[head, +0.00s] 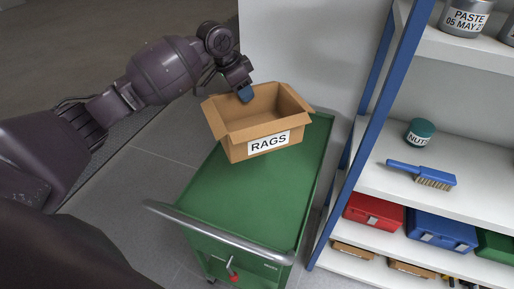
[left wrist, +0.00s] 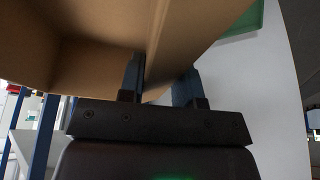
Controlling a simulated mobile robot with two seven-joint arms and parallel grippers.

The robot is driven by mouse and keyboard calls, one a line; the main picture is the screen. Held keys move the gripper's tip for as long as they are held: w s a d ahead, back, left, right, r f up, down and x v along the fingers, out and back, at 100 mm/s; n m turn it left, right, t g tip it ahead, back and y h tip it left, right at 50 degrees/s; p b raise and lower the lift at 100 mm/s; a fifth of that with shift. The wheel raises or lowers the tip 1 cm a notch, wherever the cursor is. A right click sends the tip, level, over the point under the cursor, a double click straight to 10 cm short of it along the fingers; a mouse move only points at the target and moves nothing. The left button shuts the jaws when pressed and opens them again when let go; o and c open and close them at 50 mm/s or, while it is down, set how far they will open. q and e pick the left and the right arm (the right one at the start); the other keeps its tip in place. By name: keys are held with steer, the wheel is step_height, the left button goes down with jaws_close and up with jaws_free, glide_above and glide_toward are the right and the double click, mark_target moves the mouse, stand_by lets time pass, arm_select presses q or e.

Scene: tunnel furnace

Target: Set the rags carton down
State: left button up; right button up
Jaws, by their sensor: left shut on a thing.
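The rags carton (head: 258,128) is an open brown cardboard box with a white RAGS label, over the far end of the green cart top (head: 245,195) in the head view. I cannot tell whether its bottom touches the cart. My left gripper (head: 245,95) is shut on the carton's back wall near its left corner. In the left wrist view the two fingers (left wrist: 160,82) straddle the cardboard wall (left wrist: 190,25). The carton looks empty where its inside shows. My right gripper is in neither view.
The near part of the cart top is bare, with a grey handle bar (head: 215,233) at its near edge. A blue-framed shelf (head: 385,110) stands close on the right, holding a nuts jar (head: 420,132), a brush (head: 424,175) and coloured bins (head: 373,212). A pale wall is behind.

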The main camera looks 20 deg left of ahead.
mark_target(245, 125)
arm_select(q)
step_height(245, 125, down, 12)
steer(key=shift+f+b, duration=0.15)
steer(key=shift+b, duration=0.55)
steer(key=shift+f+b, duration=0.5)
steer(key=shift+f, duration=2.85)
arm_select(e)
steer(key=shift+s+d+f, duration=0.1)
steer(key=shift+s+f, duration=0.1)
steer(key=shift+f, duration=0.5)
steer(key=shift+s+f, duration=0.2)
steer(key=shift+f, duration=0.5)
arm_select(q)
steer(key=shift+f, duration=0.1)
steer(key=o, duration=1)
steer(key=shift+c, duration=0.2)
